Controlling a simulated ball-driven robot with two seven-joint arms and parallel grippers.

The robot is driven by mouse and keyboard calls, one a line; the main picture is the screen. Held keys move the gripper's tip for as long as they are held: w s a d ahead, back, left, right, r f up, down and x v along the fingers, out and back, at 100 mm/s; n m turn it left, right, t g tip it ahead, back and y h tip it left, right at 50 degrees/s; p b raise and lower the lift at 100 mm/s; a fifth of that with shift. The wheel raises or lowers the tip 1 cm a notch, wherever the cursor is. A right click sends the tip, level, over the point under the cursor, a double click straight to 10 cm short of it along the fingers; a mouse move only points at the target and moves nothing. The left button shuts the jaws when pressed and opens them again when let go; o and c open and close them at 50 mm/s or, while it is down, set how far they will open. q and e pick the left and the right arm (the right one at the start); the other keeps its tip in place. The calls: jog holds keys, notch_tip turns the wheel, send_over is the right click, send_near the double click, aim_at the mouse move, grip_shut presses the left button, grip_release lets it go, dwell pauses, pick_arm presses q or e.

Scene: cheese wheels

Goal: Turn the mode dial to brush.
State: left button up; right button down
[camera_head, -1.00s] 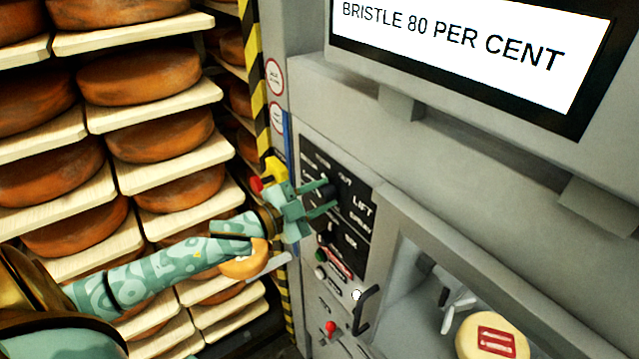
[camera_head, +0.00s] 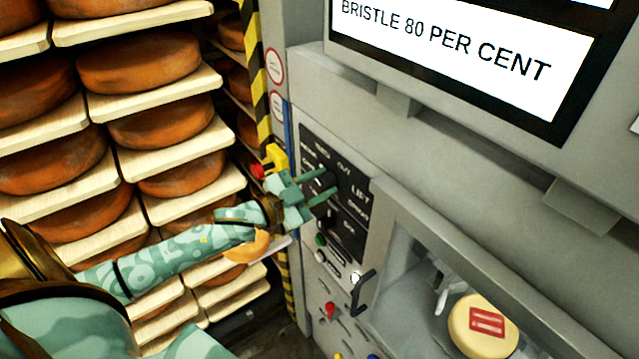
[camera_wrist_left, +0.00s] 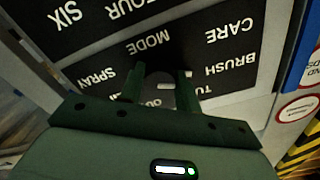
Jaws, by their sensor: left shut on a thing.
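The mode dial (camera_wrist_left: 160,72) is a dark knob on the black control panel, under the word MODE in the upside-down left wrist view. The panel (camera_head: 352,215) also shows in the head view. Labels CARE, BRUSH (camera_wrist_left: 231,66), SPRAY (camera_wrist_left: 97,79), and partly hidden TURN and OUT surround the dial. My left gripper (camera_head: 328,182) is shut on the dial, with one finger on each side; it also shows in the left wrist view (camera_wrist_left: 160,80). The fingers and shadow hide most of the dial, so I cannot tell where it points. My right gripper is out of view.
A screen (camera_head: 455,45) above reads BRISTLE 80 PER CENT. Shelves of cheese wheels (camera_head: 140,62) fill the left. A red button on a yellow box (camera_head: 272,163) sits close to my left wrist. A pale cheese (camera_head: 484,326) lies in the machine's opening at lower right.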

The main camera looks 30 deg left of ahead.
pick_arm(q)
jog(key=o, duration=1)
jog(key=shift+c, duration=0.2)
jog(key=b+v, duration=0.2)
jog(key=v, duration=1.4)
jog(key=shift+a+b, duration=0.15)
jog(key=shift+b, duration=0.25)
jog(key=shift+s+f, duration=0.1)
jog(key=shift+f, duration=0.05)
